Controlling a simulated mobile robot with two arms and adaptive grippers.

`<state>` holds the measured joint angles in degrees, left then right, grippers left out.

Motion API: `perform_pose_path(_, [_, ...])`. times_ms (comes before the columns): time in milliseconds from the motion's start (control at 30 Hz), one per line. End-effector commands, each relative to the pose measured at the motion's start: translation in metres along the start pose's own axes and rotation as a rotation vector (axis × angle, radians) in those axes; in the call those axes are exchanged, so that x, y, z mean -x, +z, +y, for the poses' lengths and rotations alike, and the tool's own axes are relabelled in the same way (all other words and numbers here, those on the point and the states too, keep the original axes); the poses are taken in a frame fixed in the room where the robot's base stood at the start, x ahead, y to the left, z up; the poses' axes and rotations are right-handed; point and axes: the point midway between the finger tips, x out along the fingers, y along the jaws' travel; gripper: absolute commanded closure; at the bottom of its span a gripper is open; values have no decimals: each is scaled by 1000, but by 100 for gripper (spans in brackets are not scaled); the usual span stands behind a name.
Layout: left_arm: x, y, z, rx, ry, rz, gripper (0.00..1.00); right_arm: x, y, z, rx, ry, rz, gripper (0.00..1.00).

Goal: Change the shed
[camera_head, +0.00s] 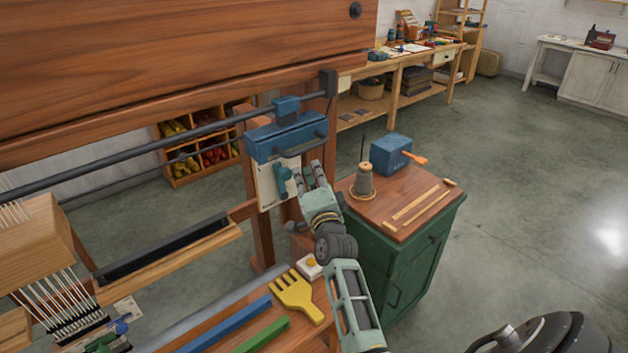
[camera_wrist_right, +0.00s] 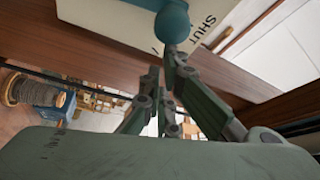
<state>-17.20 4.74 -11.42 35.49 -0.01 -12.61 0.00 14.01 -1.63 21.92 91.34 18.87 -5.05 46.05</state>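A blue box (camera_head: 285,139) with a dark bar is mounted on the right side of the wooden loom. Below it hangs a pale plate (camera_head: 265,186) with a teal lever (camera_head: 283,178) in front. Whether a finger touches the lever is unclear. White heddles (camera_head: 55,298) hang at lower left. My left gripper is out of view.
A green cabinet (camera_head: 390,270) stands right of my right arm, bearing a thread cone (camera_head: 363,181), a blue box (camera_head: 391,155) and wooden sticks. A yellow comb (camera_head: 296,295) and blue and green bars lie on the front bench. Open floor (camera_head: 530,190) is to the right.

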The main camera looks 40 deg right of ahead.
Motion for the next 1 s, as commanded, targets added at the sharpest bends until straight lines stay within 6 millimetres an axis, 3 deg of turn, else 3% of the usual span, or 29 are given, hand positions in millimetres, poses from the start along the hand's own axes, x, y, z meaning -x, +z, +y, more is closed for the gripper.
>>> perform_pose_path(133, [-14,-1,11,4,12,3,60,6,13,-1,103,-48,-5,100])
perform_pose_path(400, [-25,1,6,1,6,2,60,12,25,-9,230,-112,-4,100])
perform_pose_path(1000, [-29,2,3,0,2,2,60,14,30,-13,286,-140,-2,100])
